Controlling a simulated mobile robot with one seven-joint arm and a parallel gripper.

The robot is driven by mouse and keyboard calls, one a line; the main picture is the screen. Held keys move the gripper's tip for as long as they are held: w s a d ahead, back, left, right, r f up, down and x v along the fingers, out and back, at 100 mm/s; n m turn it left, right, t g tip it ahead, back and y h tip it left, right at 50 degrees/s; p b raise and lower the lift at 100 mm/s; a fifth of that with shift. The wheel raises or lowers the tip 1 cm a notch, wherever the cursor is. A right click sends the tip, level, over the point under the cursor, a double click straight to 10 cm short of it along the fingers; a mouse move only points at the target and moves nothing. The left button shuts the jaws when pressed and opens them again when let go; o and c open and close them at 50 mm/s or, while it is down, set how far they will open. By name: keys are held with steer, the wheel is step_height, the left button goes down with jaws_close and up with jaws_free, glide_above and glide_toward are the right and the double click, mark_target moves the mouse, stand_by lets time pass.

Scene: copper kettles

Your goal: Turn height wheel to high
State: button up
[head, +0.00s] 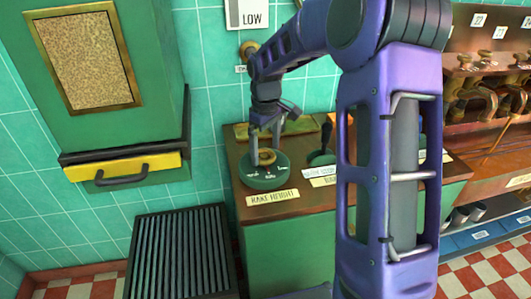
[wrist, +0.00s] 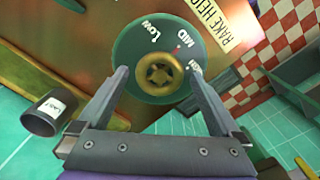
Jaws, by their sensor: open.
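The height wheel is a brass hub (wrist: 160,73) on a round dark-green dial (head: 265,179) on the wooden counter top, behind the "RAKE HEIGHT" label (head: 272,198). In the wrist view the dial (wrist: 135,52) reads "LOW" and "MID"; a third marking is partly hidden by the right finger. A small red mark shows near "MID". My gripper (head: 266,150) is open and points down over the dial. In the wrist view its fingers (wrist: 157,76) stand on either side of the brass hub, with gaps visible. I cannot tell whether the fingertips are level with the hub.
A "LOW" sign (head: 253,16) hangs on the tiled wall. A second dark control (head: 321,158) stands right of the dial. A green cabinet with a yellow drawer (head: 120,172) is at left, above a slatted grate (head: 180,255). A dark labelled cup (wrist: 43,116) shows in the wrist view.

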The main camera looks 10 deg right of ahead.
steer(key=shift+f, duration=0.55)
steer(key=c, duration=1.2)
steer(key=shift+m, duration=0.3)
steer(key=m+p, duration=0.1)
steer(key=m, duration=0.3)
steer(key=shift+a+r, duration=0.1)
steer(key=shift+a+m+p, duration=0.1)
steer(key=shift+m+p, duration=0.35)
steer(key=shift+m, duration=2.25)
